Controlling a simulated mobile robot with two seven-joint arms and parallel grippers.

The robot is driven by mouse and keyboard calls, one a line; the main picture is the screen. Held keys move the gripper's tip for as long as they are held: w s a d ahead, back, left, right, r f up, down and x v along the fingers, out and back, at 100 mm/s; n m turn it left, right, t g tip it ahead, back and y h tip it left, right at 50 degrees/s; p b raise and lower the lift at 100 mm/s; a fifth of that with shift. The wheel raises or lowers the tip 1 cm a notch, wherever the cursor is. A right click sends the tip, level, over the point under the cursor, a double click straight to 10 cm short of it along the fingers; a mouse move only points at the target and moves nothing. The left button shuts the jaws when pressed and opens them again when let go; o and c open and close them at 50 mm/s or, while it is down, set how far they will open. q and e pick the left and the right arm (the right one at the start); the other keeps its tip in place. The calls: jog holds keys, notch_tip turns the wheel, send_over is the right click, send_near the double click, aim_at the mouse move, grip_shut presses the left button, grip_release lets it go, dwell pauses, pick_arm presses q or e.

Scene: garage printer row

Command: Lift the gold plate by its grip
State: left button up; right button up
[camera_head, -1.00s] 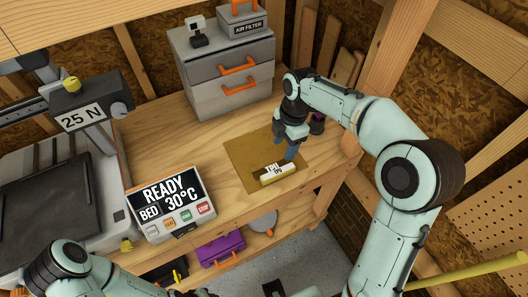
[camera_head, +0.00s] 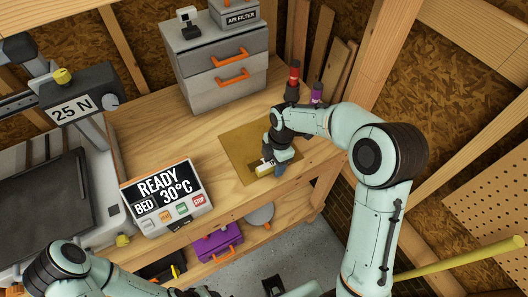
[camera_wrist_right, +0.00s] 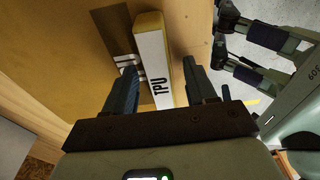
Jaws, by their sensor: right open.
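The gold plate (camera_head: 236,142) lies flat on the wooden workbench near its front right part. Its grip is a block with yellow sides and a white top marked TPU (camera_wrist_right: 158,72), at the plate's front edge. In the head view the grip (camera_head: 263,166) is partly hidden by my right gripper (camera_head: 277,168). In the right wrist view the right gripper's two fingers (camera_wrist_right: 160,88) are open, one on each side of the grip, with a visible gap on the right side. My left arm is at the lower left; its fingers cannot be made out.
A control panel reading READY (camera_head: 166,196) stands left of the plate. A grey drawer unit (camera_head: 216,62) with orange handles stands behind. Red and purple capped items (camera_head: 293,82) stand behind the right arm. A purple case (camera_head: 217,243) is on the shelf below.

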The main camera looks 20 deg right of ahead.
grip_shut()
jog(key=shift+r, duration=0.15)
